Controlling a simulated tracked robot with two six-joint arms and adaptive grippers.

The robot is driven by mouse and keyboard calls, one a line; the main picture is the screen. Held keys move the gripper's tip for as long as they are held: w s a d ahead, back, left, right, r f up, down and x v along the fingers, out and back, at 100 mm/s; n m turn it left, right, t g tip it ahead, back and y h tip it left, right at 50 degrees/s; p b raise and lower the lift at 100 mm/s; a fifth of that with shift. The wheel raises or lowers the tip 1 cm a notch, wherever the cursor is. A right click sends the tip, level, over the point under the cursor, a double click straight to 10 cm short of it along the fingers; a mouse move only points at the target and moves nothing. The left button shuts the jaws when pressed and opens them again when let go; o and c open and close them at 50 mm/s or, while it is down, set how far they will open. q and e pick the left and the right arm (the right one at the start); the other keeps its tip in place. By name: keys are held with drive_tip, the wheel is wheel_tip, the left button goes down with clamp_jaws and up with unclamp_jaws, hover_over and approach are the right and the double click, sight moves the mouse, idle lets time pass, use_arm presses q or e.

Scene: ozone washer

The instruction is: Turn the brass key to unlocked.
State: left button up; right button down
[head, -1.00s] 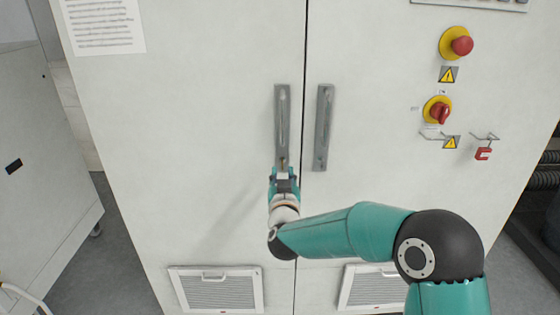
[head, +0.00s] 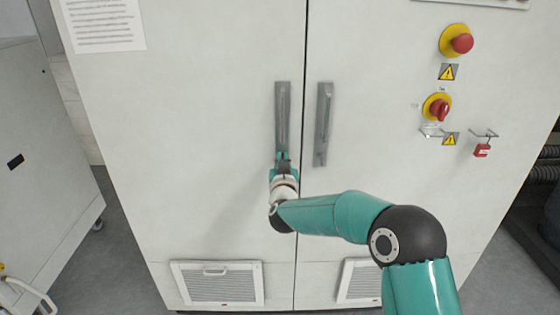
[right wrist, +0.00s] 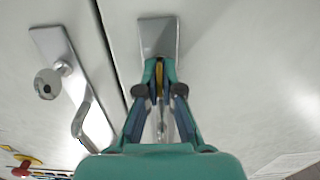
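The brass key (right wrist: 159,77) stands at the lower end of the left door handle (head: 282,112), whose plate also shows in the right wrist view (right wrist: 158,36). My right gripper (head: 283,158) is at that lower end. In the right wrist view its two fingertips (right wrist: 160,66) are closed in on both sides of the key and appear to pinch it. In the head view the key is hidden by the fingers. I cannot read any lock marking, so whether it is locked does not show. My left gripper is not in view.
The right door handle (head: 323,122) is close beside, with a silver round-headed key (right wrist: 47,84) in it. A red emergency button (head: 462,43), a red rotary switch (head: 439,110) and a hanging red padlock (head: 482,150) are on the right door. Vents (head: 217,284) are low down.

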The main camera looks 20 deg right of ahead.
drive_tip(key=shift+a, duration=0.1)
drive_tip(key=shift+f+m+b, duration=0.2)
drive_tip(key=shift+m+b, duration=0.6)
drive_tip(key=shift+b, duration=0.45)
drive_tip(key=m+b, duration=0.6)
drive_tip(key=shift+f+b, duration=0.1)
drive_tip(key=shift+b, duration=0.25)
drive_tip(key=shift+m+b, duration=0.75)
drive_tip(key=shift+m, duration=0.15)
drive_tip(key=shift+d+f+m+b, duration=0.1)
drive_tip(key=shift+d+m+b, duration=0.05)
drive_tip(key=shift+m+b, duration=1.65)
drive_tip(key=shift+d+m+b, duration=0.15)
drive_tip(key=shift+m+b, duration=1)
drive_tip(key=shift+m, duration=1.25)
drive_tip(key=shift+s, duration=0.1)
